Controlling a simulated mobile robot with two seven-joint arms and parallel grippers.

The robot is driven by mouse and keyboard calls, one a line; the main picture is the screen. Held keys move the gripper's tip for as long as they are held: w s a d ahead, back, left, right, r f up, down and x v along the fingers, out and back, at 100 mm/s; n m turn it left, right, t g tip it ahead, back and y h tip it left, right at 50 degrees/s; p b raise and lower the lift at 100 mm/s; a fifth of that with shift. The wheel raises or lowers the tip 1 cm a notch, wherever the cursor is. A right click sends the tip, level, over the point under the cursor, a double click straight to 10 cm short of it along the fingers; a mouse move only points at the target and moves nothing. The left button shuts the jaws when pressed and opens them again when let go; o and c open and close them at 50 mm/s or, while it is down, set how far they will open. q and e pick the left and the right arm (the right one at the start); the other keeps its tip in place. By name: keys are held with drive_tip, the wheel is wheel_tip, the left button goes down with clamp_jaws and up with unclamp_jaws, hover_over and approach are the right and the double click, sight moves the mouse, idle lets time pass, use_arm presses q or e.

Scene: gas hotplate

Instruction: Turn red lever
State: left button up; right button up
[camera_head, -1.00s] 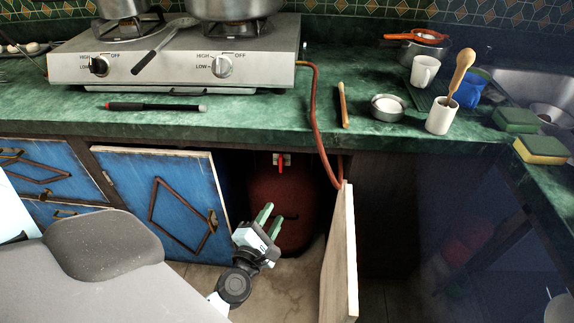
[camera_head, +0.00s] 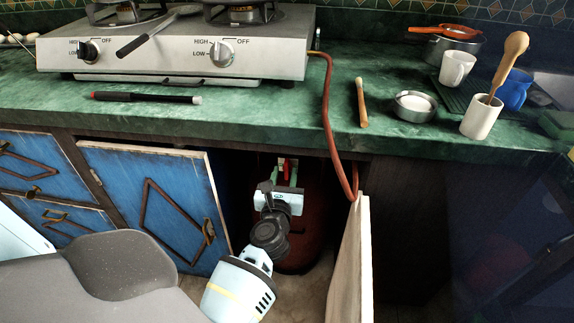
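The red lever (camera_head: 286,166) is on top of the dark red gas cylinder (camera_head: 312,214) inside the open cabinet under the counter. My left gripper (camera_head: 284,178) points up at the lever, with its two green fingers apart on either side of it as seen from here. I cannot tell whether a finger touches the lever. The gripper body hides part of the cylinder. My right gripper is not in view.
The blue cabinet door (camera_head: 155,200) stands open left of the opening, and a pale door (camera_head: 356,262) stands open on the right. A red hose (camera_head: 328,110) runs from the gas hotplate (camera_head: 180,50) over the counter edge.

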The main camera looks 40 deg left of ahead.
sight(286, 167)
use_arm(q)
drive_tip(key=shift+x, duration=2.25)
clamp_jaws()
